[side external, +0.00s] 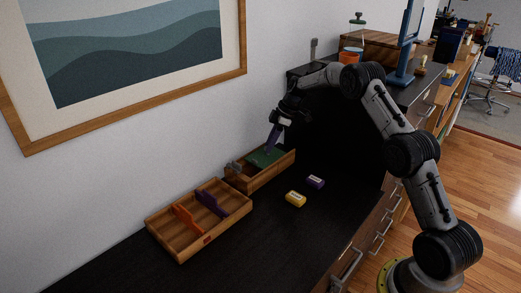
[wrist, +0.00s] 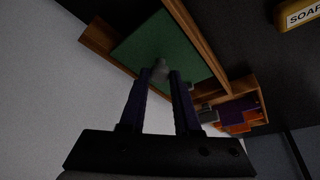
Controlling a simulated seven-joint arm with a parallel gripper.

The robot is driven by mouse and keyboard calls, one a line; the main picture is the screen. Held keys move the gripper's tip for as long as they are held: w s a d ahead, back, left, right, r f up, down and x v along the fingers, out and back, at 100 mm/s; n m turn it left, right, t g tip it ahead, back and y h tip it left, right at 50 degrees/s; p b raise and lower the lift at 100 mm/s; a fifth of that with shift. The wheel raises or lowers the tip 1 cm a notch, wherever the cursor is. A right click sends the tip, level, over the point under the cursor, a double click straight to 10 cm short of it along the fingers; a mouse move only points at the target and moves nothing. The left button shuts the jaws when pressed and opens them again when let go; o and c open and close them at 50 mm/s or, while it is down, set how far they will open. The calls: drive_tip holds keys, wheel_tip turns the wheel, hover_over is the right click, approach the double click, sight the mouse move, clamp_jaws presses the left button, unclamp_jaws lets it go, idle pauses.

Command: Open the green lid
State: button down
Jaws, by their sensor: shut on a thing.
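The green lid (side external: 266,157) lies over a compartment of the farther wooden box (side external: 262,181). It also shows in the wrist view as a flat green panel (wrist: 190,52) between wooden walls, with a small grey knob (wrist: 160,69) on it. My gripper (side external: 269,148) points down over the lid from behind. In the wrist view its dark purple fingers (wrist: 160,76) are shut on the knob. The fingers partly hide the knob's sides. I cannot tell whether the lid is raised at all from the box.
Beside the lid, a grey object (side external: 233,167) sits at the box's left end. A nearer wooden tray (side external: 180,246) holds orange and purple pieces. A yellow soap box (side external: 296,198) and a purple box (side external: 315,182) stand on the black desk. The desk front is clear.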

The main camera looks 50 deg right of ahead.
sight(276, 151)
drive_tip(key=shift+d, duration=1.5)
drive_tip(key=c, duration=0.6)
unclamp_jaws()
drive_tip(key=shift+c, duration=0.2)
drive_tip(key=shift+r, duration=0.1)
drive_tip(key=v, duration=1.3)
drive_tip(key=shift+r, duration=0.3)
drive_tip(key=shift+s, duration=0.1)
